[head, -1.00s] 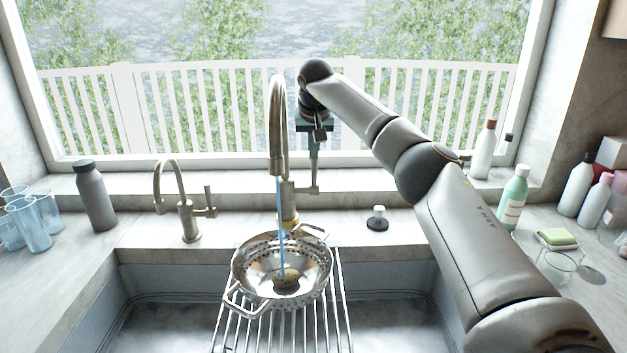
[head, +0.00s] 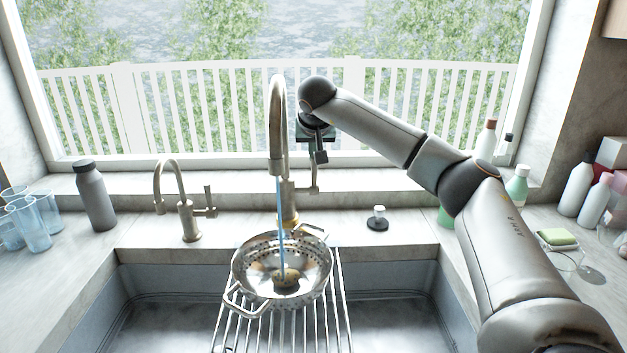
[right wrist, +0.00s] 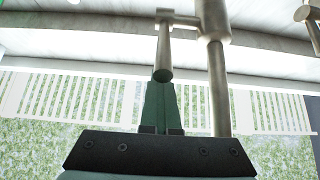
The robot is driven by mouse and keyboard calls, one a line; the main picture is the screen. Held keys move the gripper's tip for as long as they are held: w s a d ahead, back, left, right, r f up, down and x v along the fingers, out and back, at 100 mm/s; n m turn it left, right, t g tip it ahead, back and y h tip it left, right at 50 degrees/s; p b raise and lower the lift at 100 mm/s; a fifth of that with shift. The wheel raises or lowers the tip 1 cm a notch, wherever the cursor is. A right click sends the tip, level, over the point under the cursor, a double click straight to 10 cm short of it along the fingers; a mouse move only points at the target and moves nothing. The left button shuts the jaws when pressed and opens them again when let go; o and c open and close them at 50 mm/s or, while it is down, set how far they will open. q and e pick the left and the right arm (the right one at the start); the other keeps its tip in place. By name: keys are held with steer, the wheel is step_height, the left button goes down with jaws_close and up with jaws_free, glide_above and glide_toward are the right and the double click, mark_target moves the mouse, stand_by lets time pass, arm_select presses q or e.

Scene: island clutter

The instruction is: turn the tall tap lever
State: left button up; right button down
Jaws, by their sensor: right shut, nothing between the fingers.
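The tall tap (head: 277,130) stands behind the sink, with a blue stream of water running from its spout. Its lever (head: 315,180) stands upright on the right side of the tap body. In the right wrist view the lever (right wrist: 163,55) appears upside down, beside the tap's column (right wrist: 217,80). My right gripper (right wrist: 163,88) is shut and empty, its green fingers lined up with the lever's end; I cannot tell whether they touch. In the head view its fingers are mostly hidden below the wrist. My left gripper is not in view.
A metal colander (head: 240,268) with a round brownish item in it sits on the sink rack (head: 338,320) under the stream. A small tap (head: 188,215) and grey bottle (head: 95,197) stand left. A black-and-white stopper (head: 378,220), bottles (head: 582,185) and sponge (head: 557,237) are right.

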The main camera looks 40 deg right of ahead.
steer(key=shift+s+a+f+t+h, duration=0.15)
steer(key=shift+s+a+t+h, duration=0.55)
steer(key=shift+s+t, duration=0.15)
steer(key=c, duration=1.6)
jaws_free()
steer(key=shift+w, duration=0.1)
steer(key=c, duration=1.1)
jaws_free()
steer(key=b+v, duration=0.1)
steer(key=v, duration=1.1)
steer(key=shift+a, duration=0.15)
